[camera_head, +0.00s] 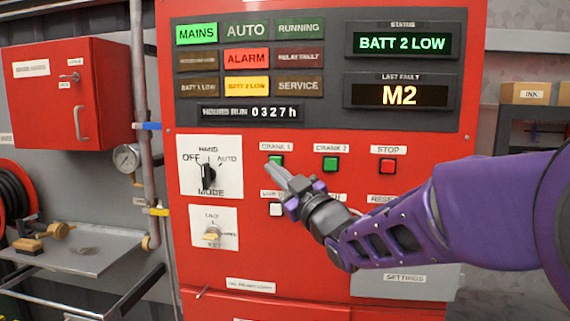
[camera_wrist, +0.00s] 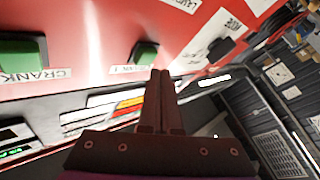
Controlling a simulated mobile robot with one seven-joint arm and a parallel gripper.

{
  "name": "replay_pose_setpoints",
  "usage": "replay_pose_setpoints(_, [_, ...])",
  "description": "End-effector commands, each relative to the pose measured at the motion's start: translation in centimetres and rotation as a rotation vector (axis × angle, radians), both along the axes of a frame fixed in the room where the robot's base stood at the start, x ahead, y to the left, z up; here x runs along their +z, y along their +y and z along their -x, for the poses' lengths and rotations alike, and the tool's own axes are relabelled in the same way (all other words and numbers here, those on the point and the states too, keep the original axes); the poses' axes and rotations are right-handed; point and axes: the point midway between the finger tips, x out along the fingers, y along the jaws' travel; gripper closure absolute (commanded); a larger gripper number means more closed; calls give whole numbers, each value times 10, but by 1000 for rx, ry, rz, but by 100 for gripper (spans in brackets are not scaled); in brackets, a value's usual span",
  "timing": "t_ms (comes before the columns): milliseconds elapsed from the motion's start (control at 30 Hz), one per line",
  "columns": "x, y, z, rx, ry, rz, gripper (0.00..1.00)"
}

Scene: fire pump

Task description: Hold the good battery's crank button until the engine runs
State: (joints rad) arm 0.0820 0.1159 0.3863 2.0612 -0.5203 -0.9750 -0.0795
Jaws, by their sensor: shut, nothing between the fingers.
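On the red panel, the green CRANK 1 button (camera_head: 276,160) and the green CRANK 2 button (camera_head: 330,164) sit side by side. The status display (camera_head: 402,43) reads BATT 2 LOW, and the BATT 2 LOW lamp (camera_head: 247,86) is lit yellow. The RUNNING lamp (camera_head: 298,29) is dark. My gripper (camera_head: 272,167) is shut and empty, its tips at the lower left of CRANK 1. In the wrist view, the shut fingers (camera_wrist: 160,73) point just beside the CRANK 1 button (camera_wrist: 147,54); contact cannot be told. CRANK 2 (camera_wrist: 20,58) shows at left there.
The mode knob (camera_head: 208,176) stands upright, toward HAND. MAINS (camera_head: 196,33) is lit green and ALARM (camera_head: 246,58) red. The STOP button (camera_head: 387,166) is right of CRANK 2. A key switch (camera_head: 212,233) and white lamp-test button (camera_head: 276,209) sit lower. A pipe with gauge (camera_head: 127,158) stands left.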

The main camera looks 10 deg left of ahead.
Motion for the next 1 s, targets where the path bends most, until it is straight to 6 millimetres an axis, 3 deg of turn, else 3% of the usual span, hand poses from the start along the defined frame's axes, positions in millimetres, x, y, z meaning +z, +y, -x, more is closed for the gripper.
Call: replay_pose_setpoints(1000, [0, 0, -9, 0, 0, 0, 100])
